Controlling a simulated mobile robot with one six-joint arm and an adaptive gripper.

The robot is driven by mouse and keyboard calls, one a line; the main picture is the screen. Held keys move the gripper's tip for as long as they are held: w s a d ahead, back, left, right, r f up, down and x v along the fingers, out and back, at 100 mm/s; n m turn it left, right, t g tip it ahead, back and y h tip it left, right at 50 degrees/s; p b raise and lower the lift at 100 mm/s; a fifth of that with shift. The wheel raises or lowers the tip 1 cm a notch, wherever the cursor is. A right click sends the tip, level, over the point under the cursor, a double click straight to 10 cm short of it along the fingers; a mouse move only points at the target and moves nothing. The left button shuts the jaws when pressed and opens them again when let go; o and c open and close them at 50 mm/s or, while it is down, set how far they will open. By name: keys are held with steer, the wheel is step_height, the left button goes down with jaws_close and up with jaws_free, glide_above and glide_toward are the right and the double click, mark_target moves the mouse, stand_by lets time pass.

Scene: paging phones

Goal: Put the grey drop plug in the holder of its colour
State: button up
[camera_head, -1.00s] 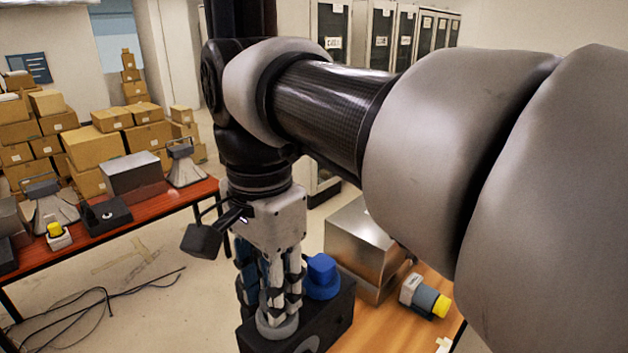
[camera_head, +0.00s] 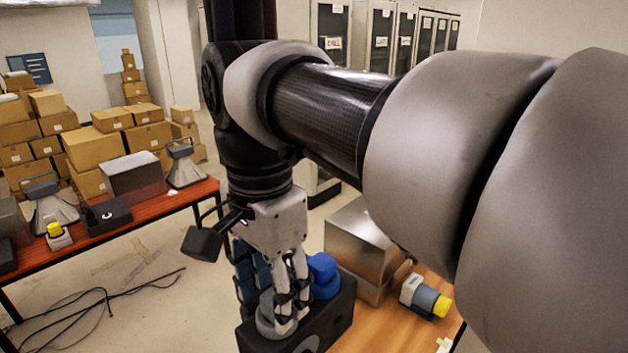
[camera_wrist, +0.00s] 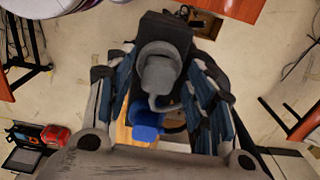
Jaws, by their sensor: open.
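My gripper (camera_head: 283,312) points down over a black box (camera_head: 335,318) on the wooden table. In the wrist view its fingers (camera_wrist: 162,100) are apart, one on each side of a rounded grey piece (camera_wrist: 160,72), which looks like the grey drop plug. In the head view a grey round part (camera_head: 270,325) shows low at the fingertips, against the box's top; the fingers hide most of it. I cannot tell whether it is plug or holder. A blue piece (camera_head: 322,267) stands on the box just right of the fingers; it also shows in the wrist view (camera_wrist: 146,120).
A shiny metal box (camera_head: 365,240) stands behind the black box. A grey and white device with a yellow end (camera_head: 428,298) lies to the right on the wooden table. A red table (camera_head: 140,232) with several devices is at the left. Cables lie on the floor.

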step_height(320, 180, up, 12)
steer(key=p, duration=0.2)
steer(key=s+d+f+n+t, duration=0.1)
steer(key=d+f+n, duration=0.1)
steer(key=d+f, duration=0.3)
steer(key=s+d+f+n+t, duration=0.1)
steer(key=d+f+n, duration=0.15)
steer(key=d, duration=0.55)
steer(key=s+d+f+n+t, duration=0.1)
steer(key=s+d+f, duration=0.2)
steer(key=f, duration=0.4)
steer(key=s+d+f+n+t, duration=0.1)
steer(key=s+d+f+n, duration=0.1)
steer(key=s+d+f, duration=0.2)
step_height(320, 180, down, 4)
steer(key=shift+d+r+t, duration=0.2)
steer(key=shift+d+t, duration=0.1)
steer(key=shift+d, duration=0.1)
steer(key=shift+n, duration=0.25)
step_height(320, 180, down, 31)
steer(key=b, duration=3.1)
steer(key=shift+f, duration=0.2)
